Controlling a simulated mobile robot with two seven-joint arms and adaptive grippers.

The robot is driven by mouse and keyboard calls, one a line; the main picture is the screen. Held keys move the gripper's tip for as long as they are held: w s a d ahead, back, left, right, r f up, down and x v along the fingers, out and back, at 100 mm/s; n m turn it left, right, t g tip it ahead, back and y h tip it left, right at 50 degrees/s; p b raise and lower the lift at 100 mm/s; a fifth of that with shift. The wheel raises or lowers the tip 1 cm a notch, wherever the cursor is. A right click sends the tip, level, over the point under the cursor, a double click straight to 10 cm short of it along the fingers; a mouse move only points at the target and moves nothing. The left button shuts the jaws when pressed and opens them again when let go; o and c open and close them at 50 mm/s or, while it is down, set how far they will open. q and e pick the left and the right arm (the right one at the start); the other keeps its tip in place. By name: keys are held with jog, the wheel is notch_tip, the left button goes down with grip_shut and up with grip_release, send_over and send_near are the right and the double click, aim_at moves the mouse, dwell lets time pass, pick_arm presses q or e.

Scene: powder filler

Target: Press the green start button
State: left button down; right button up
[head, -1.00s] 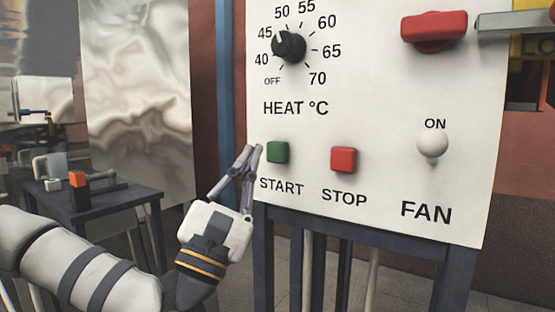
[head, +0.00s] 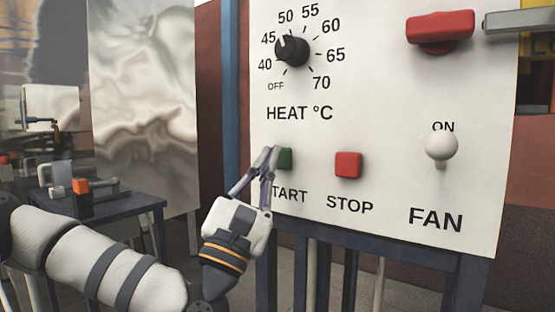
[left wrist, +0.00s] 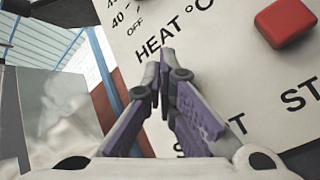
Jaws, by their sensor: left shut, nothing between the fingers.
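The green start button (head: 285,158) sits on the white panel (head: 390,110) above the START label, with its left part hidden behind my fingertips. My left gripper (head: 272,150) is shut and empty, its tips in front of the button's left edge in the head view. I cannot tell whether they touch it. In the left wrist view the closed fingers (left wrist: 165,62) point at the panel below the HEAT label and cover the green button. My right gripper is not in view.
The red stop button (head: 348,165) is just right of the start button; it also shows in the left wrist view (left wrist: 287,22). A black heat knob (head: 291,50) is above, a white fan switch (head: 441,146) and red handle (head: 440,30) to the right. A dark table (head: 120,207) stands at left.

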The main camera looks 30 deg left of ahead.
pick_arm(q)
jog(key=shift+w, duration=0.1)
dwell(0.7)
jog(key=shift+w, duration=0.3)
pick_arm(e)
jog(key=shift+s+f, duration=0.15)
pick_arm(q)
jog(key=shift+w+d+b, duration=0.1)
jog(key=shift+w+b, duration=0.25)
jog(key=shift+w, duration=0.2)
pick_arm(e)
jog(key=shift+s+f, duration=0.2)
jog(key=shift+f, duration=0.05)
pick_arm(q)
jog(key=shift+s, duration=0.1)
dwell(0.5)
jog(key=shift+s+p, duration=0.3)
jog(key=shift+s, duration=0.55)
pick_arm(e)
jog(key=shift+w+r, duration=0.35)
pick_arm(q)
jog(key=s, duration=0.1)
jog(key=s+p, duration=0.1)
jog(key=s, duration=0.3)
jog(key=shift+a+p, duration=0.3)
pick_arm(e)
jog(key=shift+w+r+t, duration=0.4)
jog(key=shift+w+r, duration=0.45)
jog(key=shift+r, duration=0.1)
